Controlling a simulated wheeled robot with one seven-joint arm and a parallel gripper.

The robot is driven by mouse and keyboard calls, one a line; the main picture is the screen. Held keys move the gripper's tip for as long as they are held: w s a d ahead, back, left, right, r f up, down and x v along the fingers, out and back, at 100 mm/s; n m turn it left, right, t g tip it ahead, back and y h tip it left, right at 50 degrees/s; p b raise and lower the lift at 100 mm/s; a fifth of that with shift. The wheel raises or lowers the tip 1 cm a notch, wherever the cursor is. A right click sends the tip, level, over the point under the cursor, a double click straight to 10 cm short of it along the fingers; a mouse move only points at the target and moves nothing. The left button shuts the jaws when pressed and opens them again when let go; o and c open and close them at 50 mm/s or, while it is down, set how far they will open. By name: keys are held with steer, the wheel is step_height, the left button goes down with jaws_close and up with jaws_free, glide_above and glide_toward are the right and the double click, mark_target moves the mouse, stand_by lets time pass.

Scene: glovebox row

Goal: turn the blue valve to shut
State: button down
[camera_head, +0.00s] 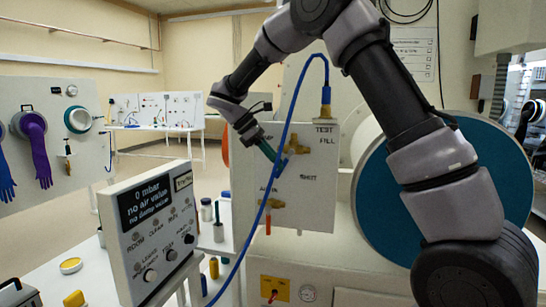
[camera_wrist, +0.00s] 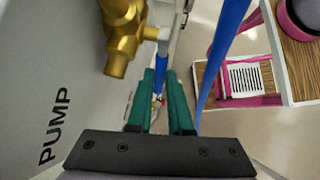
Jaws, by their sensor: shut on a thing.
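The blue valve handle (camera_head: 282,163) is on the white panel (camera_head: 318,205), below a brass fitting (camera_head: 296,144) and near the printed words TEST, FILL and SHUT. My gripper (camera_head: 268,152) reaches it from the upper left with green fingers. In the wrist view the blue handle (camera_wrist: 160,73) lies between the two green fingers (camera_wrist: 166,85), which are shut on it. The handle slants in the head view; its exact angle is partly hidden by the fingers. A brass valve body (camera_wrist: 124,38) stands close beside the fingers in the wrist view.
A blue hose (camera_head: 291,122) runs down in front of the panel, close to the fingers. A lower brass valve (camera_head: 270,203) has an orange handle (camera_head: 268,224) hanging down. A display box (camera_head: 150,235) stands at the left; a large blue disc (camera_head: 385,205) is at the right.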

steer(key=h, duration=0.1)
steer(key=f+g+h, duration=0.1)
steer(key=h, duration=0.1)
steer(key=shift+s+d+f, duration=0.15)
steer(key=shift+d+f, duration=0.05)
steer(key=shift+d, duration=0.15)
steer(key=shift+s+d+f+n+h, duration=0.15)
steer(key=shift+d+h, duration=0.1)
steer(key=shift+h, duration=0.35)
steer(key=shift+d+f+n+h, duration=0.1)
steer(key=shift+d+n+h, duration=0.1)
steer(key=shift+h, duration=0.4)
steer(key=shift+g, duration=0.4)
steer(key=c, duration=1.1)
jaws_free()
steer(key=v, duration=1)
steer(key=shift+a, duration=0.35)
steer(key=shift+r, duration=0.1)
